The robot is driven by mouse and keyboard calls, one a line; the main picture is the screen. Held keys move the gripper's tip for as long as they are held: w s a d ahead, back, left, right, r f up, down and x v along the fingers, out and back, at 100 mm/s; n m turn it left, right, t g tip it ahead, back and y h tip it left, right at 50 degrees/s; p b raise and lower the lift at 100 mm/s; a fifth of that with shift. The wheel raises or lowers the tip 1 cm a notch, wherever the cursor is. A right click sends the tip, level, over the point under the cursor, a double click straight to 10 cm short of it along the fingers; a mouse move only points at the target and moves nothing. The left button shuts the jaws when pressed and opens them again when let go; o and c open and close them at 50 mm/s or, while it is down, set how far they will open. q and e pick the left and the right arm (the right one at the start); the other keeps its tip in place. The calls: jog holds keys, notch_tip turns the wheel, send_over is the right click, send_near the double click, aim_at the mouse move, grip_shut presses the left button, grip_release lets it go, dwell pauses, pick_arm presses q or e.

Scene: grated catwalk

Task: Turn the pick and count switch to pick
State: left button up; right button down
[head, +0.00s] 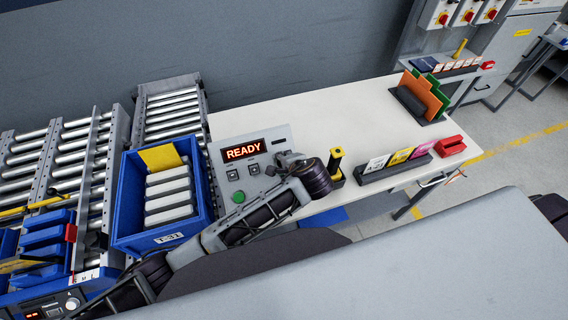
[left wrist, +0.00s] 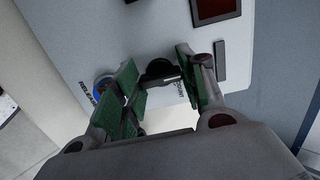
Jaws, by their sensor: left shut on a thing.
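The grey control panel (head: 225,165) stands at the left end of the white table, with a lit READY display (head: 243,150). In the left wrist view the black switch knob (left wrist: 158,69) sits on the panel face (left wrist: 80,45), with a pale mark on it and the word COUNT beside it. My left gripper (left wrist: 160,80) has its green-padded fingers on either side of the knob and is shut on it. In the head view my left gripper (head: 287,160) is at the panel's right side, and it hides the knob. My right gripper is out of view.
A green button (head: 239,197) and small dark buttons are on the panel. A blue tote (head: 128,195) stands left of it. A yellow-topped tool (head: 336,158) and a card rack (head: 395,168) stand to the right. The table's middle (head: 335,110) is clear.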

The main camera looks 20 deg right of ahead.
pick_arm(q)
jog(key=o, duration=1)
jog(key=shift+o, duration=0.2)
jog(key=v, duration=1.2)
dwell(0.4)
